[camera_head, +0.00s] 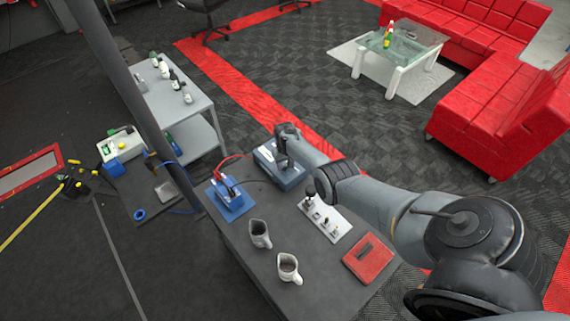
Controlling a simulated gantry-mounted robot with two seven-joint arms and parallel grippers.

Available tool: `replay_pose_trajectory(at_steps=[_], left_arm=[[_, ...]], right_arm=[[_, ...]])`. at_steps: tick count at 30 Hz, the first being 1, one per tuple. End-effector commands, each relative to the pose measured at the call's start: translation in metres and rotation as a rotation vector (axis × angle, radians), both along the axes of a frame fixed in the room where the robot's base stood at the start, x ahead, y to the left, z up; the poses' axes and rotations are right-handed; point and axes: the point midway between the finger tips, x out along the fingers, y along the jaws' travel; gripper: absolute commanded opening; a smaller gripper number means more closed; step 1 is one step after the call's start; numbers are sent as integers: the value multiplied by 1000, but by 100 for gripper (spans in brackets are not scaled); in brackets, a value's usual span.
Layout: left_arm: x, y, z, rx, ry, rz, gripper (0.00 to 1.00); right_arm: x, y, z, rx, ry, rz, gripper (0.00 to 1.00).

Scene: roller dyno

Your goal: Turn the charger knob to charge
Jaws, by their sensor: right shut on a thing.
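The charger (290,181), a blue-grey box, stands at the far edge of the dark table. My right arm reaches in from the right, and my right gripper (283,162) is at the top of the charger. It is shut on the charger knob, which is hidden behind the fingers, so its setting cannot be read. A red cable runs from near the charger to a blue battery (233,205) on the table to its left. My left gripper is not in view.
A grey bench (188,105) with several bottles stands behind. The table's front is clear.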

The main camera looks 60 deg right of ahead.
Motion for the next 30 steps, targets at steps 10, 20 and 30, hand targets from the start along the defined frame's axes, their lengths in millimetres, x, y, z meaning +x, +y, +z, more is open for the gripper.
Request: replay_pose_trajectory(at_steps=[10, 20, 30], left_arm=[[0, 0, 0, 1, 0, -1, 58], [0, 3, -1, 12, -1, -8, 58], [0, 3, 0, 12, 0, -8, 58]], right_arm=[[0, 0, -1, -2, -1, -81, 16], [0, 0, -1, -2, -1, -86, 16], [0, 0, -1, -1, -1, -85, 72]])
